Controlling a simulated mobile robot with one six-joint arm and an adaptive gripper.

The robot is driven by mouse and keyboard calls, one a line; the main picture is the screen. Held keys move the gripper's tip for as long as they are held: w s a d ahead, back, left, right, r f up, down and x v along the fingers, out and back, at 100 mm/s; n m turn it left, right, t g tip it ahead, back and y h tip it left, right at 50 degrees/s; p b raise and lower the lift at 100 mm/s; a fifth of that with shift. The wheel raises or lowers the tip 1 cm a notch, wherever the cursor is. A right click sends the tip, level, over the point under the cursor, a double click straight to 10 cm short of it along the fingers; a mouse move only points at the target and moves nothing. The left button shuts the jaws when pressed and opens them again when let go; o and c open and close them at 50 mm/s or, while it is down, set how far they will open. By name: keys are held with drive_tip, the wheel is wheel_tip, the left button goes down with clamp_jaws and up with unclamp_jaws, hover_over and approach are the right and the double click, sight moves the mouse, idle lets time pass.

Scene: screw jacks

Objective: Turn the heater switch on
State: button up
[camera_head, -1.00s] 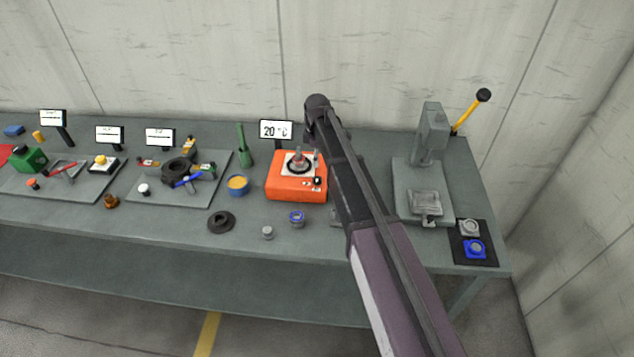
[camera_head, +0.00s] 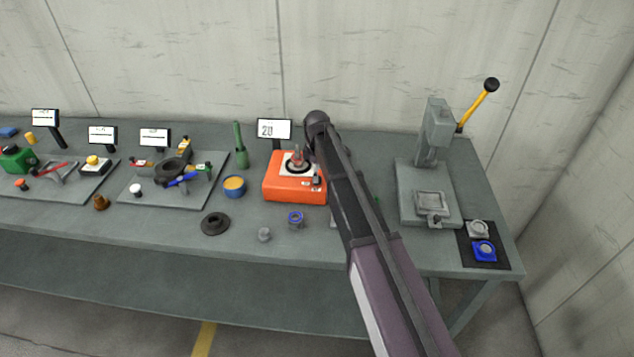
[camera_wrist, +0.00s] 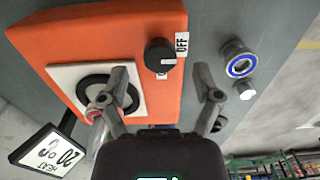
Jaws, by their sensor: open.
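The orange heater (camera_head: 285,192) stands on the bench, with a white-framed top plate and a grey cone-like part on it. In the wrist view, the orange heater body (camera_wrist: 110,28) carries a black round switch knob (camera_wrist: 158,54), with an OFF label (camera_wrist: 182,44) beside it. My gripper (camera_wrist: 162,78) is open and empty, its fingertips on either side of the knob in the picture and apart from it. The left finger overlaps the heater plate (camera_wrist: 65,75) in the picture. In the head view, my arm covers the heater's right edge; the jaws are mostly hidden.
A display (camera_head: 274,129) reading 20 stands behind the heater. A blue-ringed part (camera_head: 295,219) and a small grey part (camera_head: 264,235) lie in front. A grey press (camera_head: 432,150) with a yellow lever stands right. A blue-and-yellow cup (camera_head: 234,186) is left.

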drive_tip(key=shift+f+b, duration=0.75)
drive_tip(key=shift+f, duration=0.25)
clamp_jaws()
